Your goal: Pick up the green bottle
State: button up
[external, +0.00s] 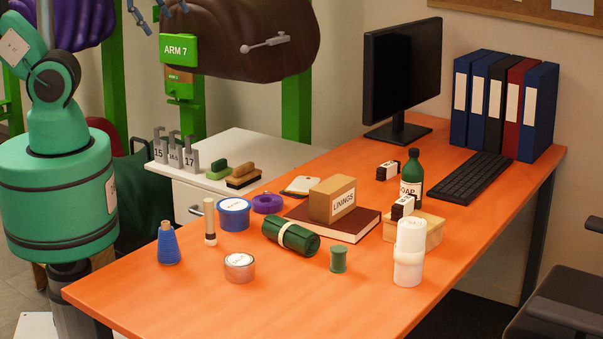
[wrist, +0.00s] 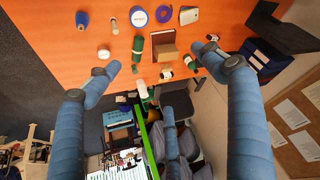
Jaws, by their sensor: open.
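The green bottle (external: 411,180) stands upright on the orange table, with a black cap and a white SOAP label. It is right of the box marked LININGS and behind a small light wooden box. In the wrist view the bottle (wrist: 190,62) appears small, near the tip of the right finger. My gripper (wrist: 155,58) is open and empty, its two blue fingers spread wide. In the external view my gripper (external: 165,20) shows only in part at the top left, well above and away from the bottle.
A keyboard (external: 470,178) lies right. The LININGS box (external: 332,199) sits on a book (external: 300,216).

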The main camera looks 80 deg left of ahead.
jog(key=shift+w, duration=0.1)
dwell(0.3)
jog(key=m+g+b, duration=0.2)
jog(key=b, duration=0.1)
send_over(402, 168)
jog(key=s+a, duration=0.1)
jog(key=s, duration=0.1)
jog(key=f, duration=3.6)
jog(key=shift+a, duration=0.2)
jog(key=shift+b+x, duration=0.55)
jog(key=shift+x, duration=3.7)
